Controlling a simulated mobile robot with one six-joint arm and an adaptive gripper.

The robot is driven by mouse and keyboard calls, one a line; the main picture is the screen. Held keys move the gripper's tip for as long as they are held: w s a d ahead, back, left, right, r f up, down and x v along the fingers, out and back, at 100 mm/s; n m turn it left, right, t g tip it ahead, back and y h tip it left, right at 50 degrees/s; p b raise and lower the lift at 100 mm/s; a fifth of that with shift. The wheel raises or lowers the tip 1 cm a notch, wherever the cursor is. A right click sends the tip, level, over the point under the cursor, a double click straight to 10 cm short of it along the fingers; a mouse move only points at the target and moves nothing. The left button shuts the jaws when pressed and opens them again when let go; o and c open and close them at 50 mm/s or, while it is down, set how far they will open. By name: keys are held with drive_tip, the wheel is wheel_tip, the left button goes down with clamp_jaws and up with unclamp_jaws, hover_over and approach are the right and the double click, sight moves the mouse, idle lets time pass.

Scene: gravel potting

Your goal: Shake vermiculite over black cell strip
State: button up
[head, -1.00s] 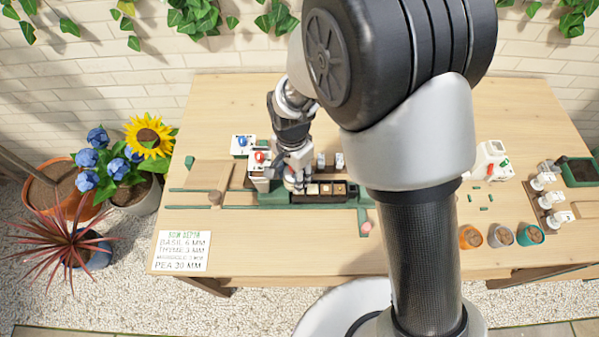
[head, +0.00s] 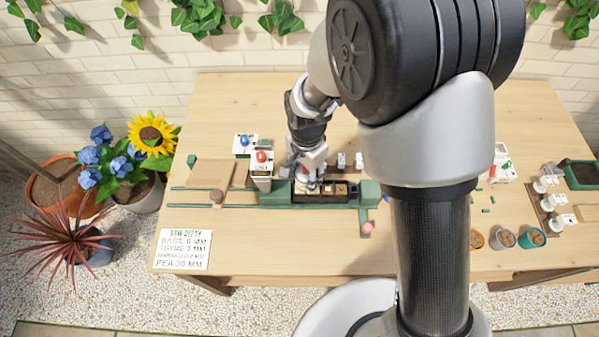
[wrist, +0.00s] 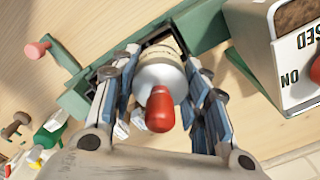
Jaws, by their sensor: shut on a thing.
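My gripper (head: 308,180) is over the left part of the black cell strip (head: 322,198) in the head view. In the wrist view my gripper (wrist: 162,95) is shut on a rounded grey-and-cream shaker (wrist: 160,75) with a red knob facing the camera. The strip sits in a green holder (head: 274,192). Whether anything is falling from the shaker cannot be seen.
A white box with a red knob (head: 262,168) stands close left of my gripper, with a blue-knobbed box (head: 244,143) behind it. Small white items (head: 342,160) stand behind the strip. Small pots (head: 503,238) stand at right.

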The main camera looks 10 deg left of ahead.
drive_tip(key=shift+r, duration=0.1)
drive_tip(key=r+p, duration=0.1)
drive_tip(key=p, duration=0.1)
drive_tip(key=d+r+p, duration=0.1)
drive_tip(key=p, duration=0.1)
drive_tip(key=shift+w+p, duration=0.15)
drive_tip(key=shift+p, duration=0.25)
drive_tip(key=d+r+p, duration=0.1)
drive_tip(key=p, duration=0.2)
drive_tip(key=shift+w+d, duration=0.1)
drive_tip(key=shift+d+f, duration=0.1)
drive_tip(key=shift+f, duration=0.1)
drive_tip(key=shift+f+b, duration=0.9)
drive_tip(key=shift+f, duration=0.55)
